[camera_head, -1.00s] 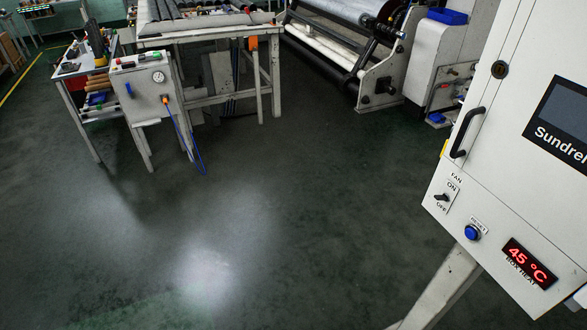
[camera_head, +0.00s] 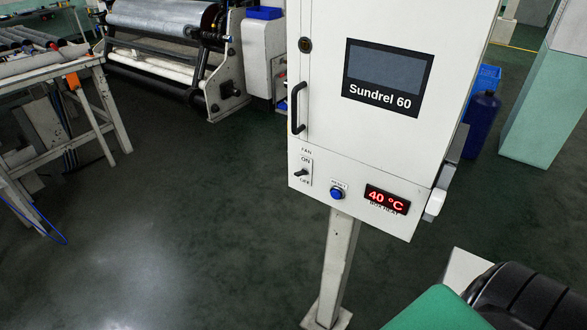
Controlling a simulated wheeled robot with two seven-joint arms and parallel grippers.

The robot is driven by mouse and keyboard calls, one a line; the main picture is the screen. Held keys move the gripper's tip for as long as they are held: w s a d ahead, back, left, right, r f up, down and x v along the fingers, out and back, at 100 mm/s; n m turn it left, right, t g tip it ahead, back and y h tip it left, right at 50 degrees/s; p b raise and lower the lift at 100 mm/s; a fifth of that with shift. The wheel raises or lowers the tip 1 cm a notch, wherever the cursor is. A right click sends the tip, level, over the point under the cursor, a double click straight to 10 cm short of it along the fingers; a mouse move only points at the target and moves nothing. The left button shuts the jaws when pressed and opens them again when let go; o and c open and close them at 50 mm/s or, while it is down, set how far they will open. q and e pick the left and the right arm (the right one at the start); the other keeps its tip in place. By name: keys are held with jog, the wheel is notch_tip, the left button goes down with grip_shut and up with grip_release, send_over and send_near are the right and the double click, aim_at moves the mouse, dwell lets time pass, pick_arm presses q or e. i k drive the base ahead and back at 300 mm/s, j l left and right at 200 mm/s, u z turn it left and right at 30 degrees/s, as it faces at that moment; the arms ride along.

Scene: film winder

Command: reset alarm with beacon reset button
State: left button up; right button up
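A white control cabinet (camera_head: 395,150) labelled "Sundrel 60" stands on a post right of centre in the head view. A round blue button (camera_head: 337,194) marked RESET sits low on its front panel. Left of the button is a fan toggle switch (camera_head: 301,173) with ON and OFF marks. Right of it a red display (camera_head: 387,199) reads 40 °C. No beacon shows in this view. Neither of my grippers is in view.
A winding machine (camera_head: 165,50) with a large film roll stands at the back left. A work table (camera_head: 60,70) is at the left edge. A blue cylinder (camera_head: 481,120) and a pale green block (camera_head: 548,110) stand behind the cabinet at right.

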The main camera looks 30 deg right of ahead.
aim_at(335, 193)
jog(key=z, duration=1.35)
